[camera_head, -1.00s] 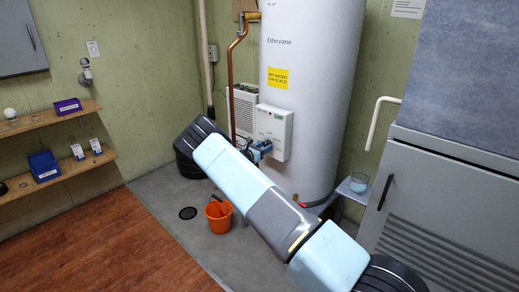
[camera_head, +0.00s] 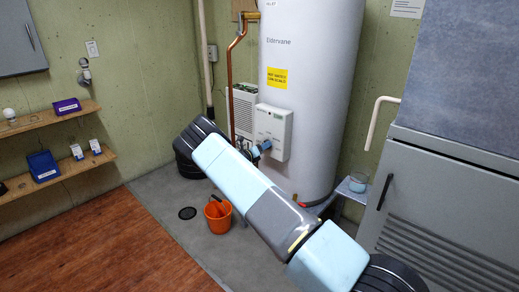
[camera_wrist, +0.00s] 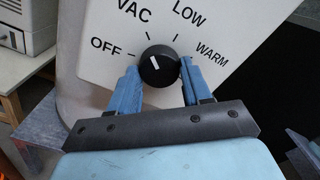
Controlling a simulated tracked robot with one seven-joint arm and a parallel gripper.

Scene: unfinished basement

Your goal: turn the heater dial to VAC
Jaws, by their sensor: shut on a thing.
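The heater dial (camera_wrist: 158,68) is a round black knob with a white pointer line, on a white control box (camera_head: 273,131) fixed to the water heater (camera_head: 310,85). In the wrist view the labels OFF, VAC, LOW and WARM run around the dial. The pointer leans up and left, close to the VAC mark and a little to its OFF side as far as I can tell. My gripper (camera_wrist: 160,74) has its blue fingers on the left and right of the dial, shut on it. In the head view my gripper (camera_head: 258,150) is at the box's lower left and the dial is hidden.
A copper pipe (camera_head: 231,85) runs down left of the box. An orange bucket (camera_head: 218,218) stands on the floor below my arm.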

